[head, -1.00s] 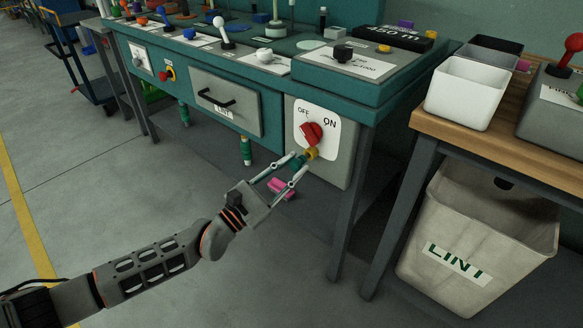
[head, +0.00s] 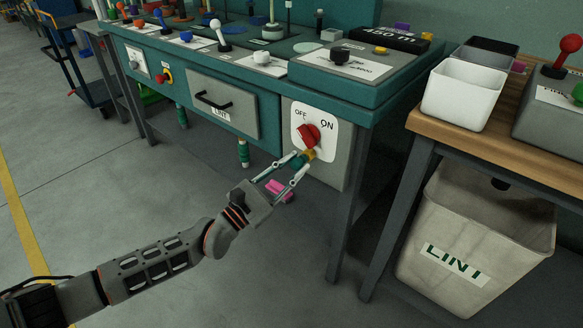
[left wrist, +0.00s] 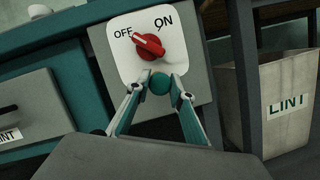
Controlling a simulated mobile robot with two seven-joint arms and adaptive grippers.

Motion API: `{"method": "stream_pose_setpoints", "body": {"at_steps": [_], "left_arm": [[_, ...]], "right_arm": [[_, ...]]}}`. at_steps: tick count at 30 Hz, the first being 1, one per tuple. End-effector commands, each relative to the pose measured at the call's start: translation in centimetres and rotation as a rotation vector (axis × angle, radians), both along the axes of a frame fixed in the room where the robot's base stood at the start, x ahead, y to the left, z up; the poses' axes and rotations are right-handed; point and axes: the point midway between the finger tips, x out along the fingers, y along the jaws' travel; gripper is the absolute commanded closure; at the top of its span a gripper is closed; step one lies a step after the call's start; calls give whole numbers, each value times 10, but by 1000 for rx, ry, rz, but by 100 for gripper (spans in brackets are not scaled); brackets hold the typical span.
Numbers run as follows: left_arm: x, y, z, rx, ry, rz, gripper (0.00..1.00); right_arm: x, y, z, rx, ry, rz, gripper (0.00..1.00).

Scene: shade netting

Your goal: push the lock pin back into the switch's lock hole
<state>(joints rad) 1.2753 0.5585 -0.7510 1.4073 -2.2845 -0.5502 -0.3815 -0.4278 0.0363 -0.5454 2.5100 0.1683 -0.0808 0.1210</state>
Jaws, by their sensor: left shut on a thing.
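The switch is a red rotary knob (head: 308,135) on a white plate marked OFF and ON, at the right end of the bench front. In the left wrist view the red knob (left wrist: 154,44) has its white mark toward OFF. The lock pin's round teal head (left wrist: 160,83) sits just below the knob, between my left fingertips. In the head view the teal head (head: 298,161) adjoins a yellow collar (head: 309,154). My left gripper (head: 295,168) is shut on the pin head. The lock hole is hidden, so the pin's depth cannot be told. My right gripper is not in view.
A drawer with a black handle (head: 213,103) is left of the switch. A bench leg (head: 348,215) and a LINT bin (head: 470,235) stand to the right. A pink object (head: 279,190) lies below, behind the gripper. Open floor is at left.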

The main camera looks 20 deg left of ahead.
Motion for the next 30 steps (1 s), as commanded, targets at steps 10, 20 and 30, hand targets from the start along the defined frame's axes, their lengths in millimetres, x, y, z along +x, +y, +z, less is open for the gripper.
{"method": "stream_pose_setpoints", "body": {"at_steps": [10, 20, 30], "left_arm": [[4, -2, 0, 0, 0, 1, 100], [4, -1, 0, 0, 0, 0, 59], [-8, 6, -5, 2, 0, 0, 59]], "right_arm": [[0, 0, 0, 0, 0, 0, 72], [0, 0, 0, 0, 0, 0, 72], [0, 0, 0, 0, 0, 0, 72]]}}
